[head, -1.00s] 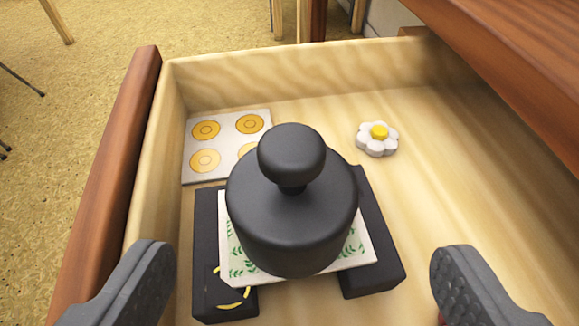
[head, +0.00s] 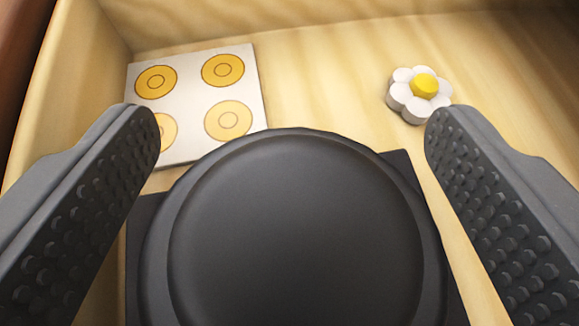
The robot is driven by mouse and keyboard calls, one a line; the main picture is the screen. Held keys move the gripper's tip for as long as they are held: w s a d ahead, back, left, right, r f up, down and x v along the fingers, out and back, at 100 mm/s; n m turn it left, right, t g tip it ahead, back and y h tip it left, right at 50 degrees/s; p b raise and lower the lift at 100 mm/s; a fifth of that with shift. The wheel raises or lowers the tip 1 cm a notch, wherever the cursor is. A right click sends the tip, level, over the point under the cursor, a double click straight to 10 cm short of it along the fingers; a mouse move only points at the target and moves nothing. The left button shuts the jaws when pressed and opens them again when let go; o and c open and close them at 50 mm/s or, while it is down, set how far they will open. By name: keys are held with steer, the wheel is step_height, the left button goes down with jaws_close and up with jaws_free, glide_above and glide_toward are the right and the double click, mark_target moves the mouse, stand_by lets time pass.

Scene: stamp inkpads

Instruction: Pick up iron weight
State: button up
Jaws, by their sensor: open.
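The iron weight (head: 295,235) is a dark grey round piece that fills the lower middle of the view, seen from close above. Its round top hides most of what lies under it. My gripper (head: 290,130) is open, with one textured finger to the left of the weight and one to the right. Neither finger is seen closed on it. Whether the fingers touch its sides cannot be told. A dark inkpad (head: 410,170) shows under and behind the weight at the right, and a dark edge shows at the left.
I am over a light wooden drawer, whose back wall (head: 330,12) and left wall (head: 60,75) are close. A white sheet with orange round marks (head: 195,95) lies behind the left finger. A white flower-shaped stamp with a yellow centre (head: 418,95) sits near the right fingertip.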

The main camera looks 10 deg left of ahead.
jaws_close()
steer(key=shift+r, duration=0.1)
